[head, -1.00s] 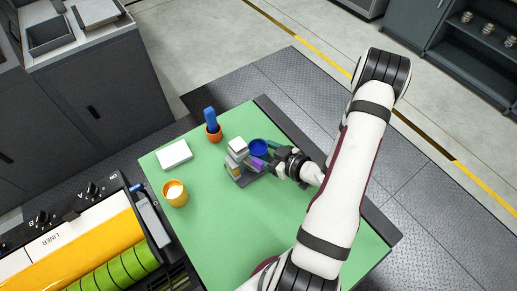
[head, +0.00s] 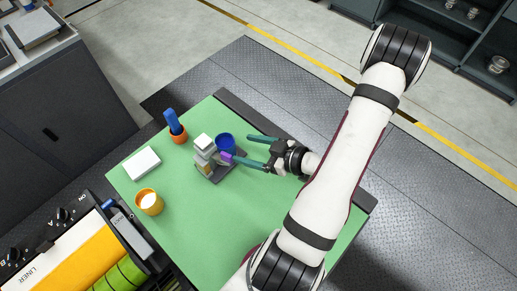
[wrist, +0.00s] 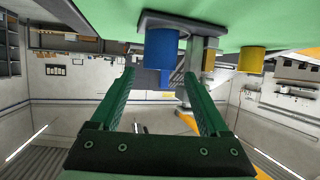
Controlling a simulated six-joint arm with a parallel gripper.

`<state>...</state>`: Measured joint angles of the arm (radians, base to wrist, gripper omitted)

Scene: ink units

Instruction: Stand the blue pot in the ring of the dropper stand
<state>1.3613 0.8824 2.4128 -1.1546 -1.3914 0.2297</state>
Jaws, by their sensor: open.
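The blue pot (head: 225,141) stands upright at the dropper stand (head: 223,174), beside its grey post with pale blocks. In the wrist view, which is upside down, the blue pot (wrist: 161,46) sits over the stand's dark base (wrist: 180,20); I cannot make out the ring. My gripper (head: 239,147) is open, its green fingers pointing toward the pot from the right. In the wrist view the fingertips (wrist: 158,72) are apart, with the pot beyond them and nothing held. A purple patch (head: 227,157) shows by the lower fingertip; I cannot tell what it belongs to.
An orange holder (head: 179,135) with a blue upright piece (head: 172,119) stands behind the stand. A white block (head: 141,163) and a yellow cup (head: 149,203) with white contents are at left. The green mat (head: 210,230) is clear in front.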

